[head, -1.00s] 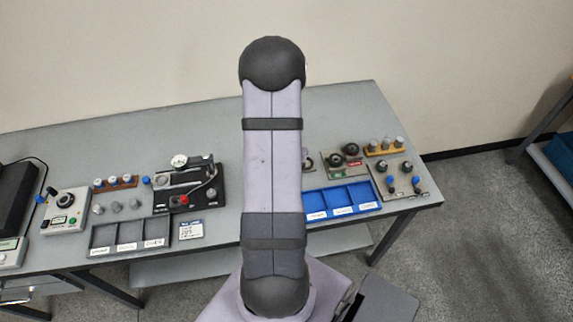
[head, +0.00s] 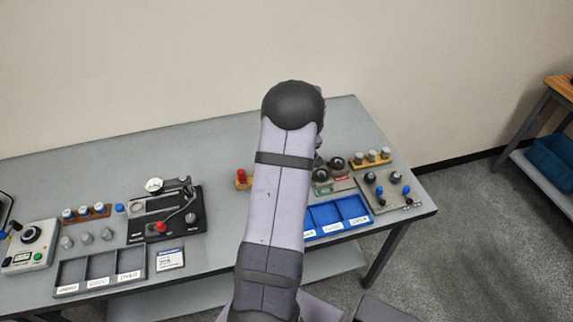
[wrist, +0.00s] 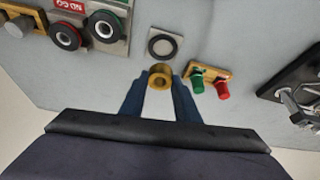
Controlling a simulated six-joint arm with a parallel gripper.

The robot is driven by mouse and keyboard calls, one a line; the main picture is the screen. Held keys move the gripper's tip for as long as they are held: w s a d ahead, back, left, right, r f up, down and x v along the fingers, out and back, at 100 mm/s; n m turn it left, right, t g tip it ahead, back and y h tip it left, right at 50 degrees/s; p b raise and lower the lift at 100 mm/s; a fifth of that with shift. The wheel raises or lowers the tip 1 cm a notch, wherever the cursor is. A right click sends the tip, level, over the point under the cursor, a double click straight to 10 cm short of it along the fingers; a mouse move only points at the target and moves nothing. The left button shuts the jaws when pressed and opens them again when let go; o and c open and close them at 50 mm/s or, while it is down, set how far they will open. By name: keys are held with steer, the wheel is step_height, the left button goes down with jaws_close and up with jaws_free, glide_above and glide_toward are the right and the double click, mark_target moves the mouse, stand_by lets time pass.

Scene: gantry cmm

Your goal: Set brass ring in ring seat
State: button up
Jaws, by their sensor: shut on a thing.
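The brass ring (wrist: 160,79) is held between the fingertips of my gripper (wrist: 160,84) in the wrist view; the jaws are shut on it. The ring seat, a small grey plate with a dark circle (wrist: 163,45), lies on the table just beyond the ring in that view. The ring appears apart from the seat; its height above the table is hard to tell. In the head view my arm hides the gripper, the ring and the seat.
A wooden block with green and red pegs (wrist: 208,79) stands right of the seat. A plate with dark round gauges (wrist: 104,27) is at upper left. A black fixture (wrist: 300,100) is at far right. The blue tray (head: 338,216) sits near the table's front edge.

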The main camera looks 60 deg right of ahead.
steer(key=shift+f+b, duration=1.2)
steer(key=shift+f, duration=1.05)
steer(key=shift+f+b, duration=0.85)
steer(key=shift+b, duration=0.25)
steer(key=shift+f+b, duration=0.6)
steer(key=shift+b, duration=0.5)
steer(key=o, duration=1.6)
steer(key=shift+r, duration=0.15)
steer(key=shift+r+p, duration=2.05)
steer(key=shift+r, duration=1.35)
